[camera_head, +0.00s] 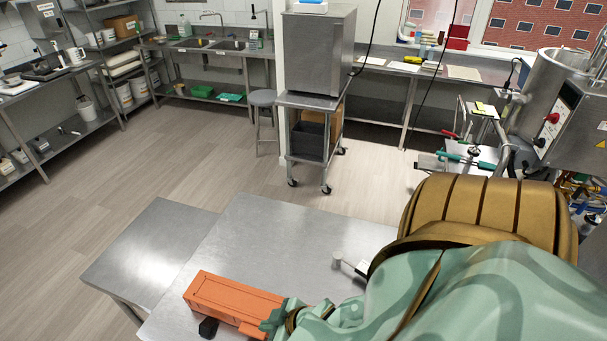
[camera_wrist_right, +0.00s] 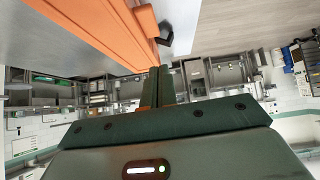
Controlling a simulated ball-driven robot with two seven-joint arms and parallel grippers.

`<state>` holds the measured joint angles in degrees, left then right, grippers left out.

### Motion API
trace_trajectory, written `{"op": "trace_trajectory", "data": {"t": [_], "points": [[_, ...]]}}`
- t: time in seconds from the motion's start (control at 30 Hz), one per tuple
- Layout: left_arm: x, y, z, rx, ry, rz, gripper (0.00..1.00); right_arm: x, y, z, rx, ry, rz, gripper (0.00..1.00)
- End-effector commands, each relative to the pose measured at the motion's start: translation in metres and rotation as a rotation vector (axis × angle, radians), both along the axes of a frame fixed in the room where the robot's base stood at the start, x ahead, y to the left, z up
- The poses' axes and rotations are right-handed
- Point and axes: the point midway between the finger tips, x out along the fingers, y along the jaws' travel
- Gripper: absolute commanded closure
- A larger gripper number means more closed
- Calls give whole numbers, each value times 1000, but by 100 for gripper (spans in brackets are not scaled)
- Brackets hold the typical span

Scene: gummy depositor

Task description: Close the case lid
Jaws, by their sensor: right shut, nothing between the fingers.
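An orange case (camera_head: 225,295) lies on the steel table in the head view, and I cannot tell how far its lid is open. A small black piece (camera_head: 208,327) shows at its near side. My right gripper (camera_head: 268,324) is at the case's right end, partly hidden by its own arm. In the right wrist view the orange case (camera_wrist_right: 95,30) fills the upper left, and the shut, empty fingers (camera_wrist_right: 158,84) point at its edge, close to it or touching. The black piece (camera_wrist_right: 165,36) shows beyond the fingertips. My left gripper is not in view.
The steel table (camera_head: 270,235) is bare behind the case. A lower steel table (camera_head: 150,250) adjoins it at the left. A small grey-headed tool (camera_head: 340,258) lies near my right arm. A steel cabinet on a wheeled cart (camera_head: 318,60) stands farther back.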

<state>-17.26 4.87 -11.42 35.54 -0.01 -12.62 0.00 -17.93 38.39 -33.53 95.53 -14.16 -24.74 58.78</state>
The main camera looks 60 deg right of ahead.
Motion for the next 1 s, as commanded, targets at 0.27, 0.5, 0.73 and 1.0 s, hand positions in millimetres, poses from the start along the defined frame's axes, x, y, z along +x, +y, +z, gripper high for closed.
{"op": "trace_trajectory", "data": {"t": [0.27, 0.5, 0.73, 1.0], "points": [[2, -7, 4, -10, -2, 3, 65, -57, -15, 57, 0, 3, 2, 100], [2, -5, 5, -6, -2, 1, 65, -83, -23, 85, 0, 2, -1, 100], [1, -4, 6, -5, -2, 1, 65, -89, -25, 92, -1, 0, -1, 100], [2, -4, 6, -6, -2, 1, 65, -89, -25, 92, 1, 0, -1, 100]]}}
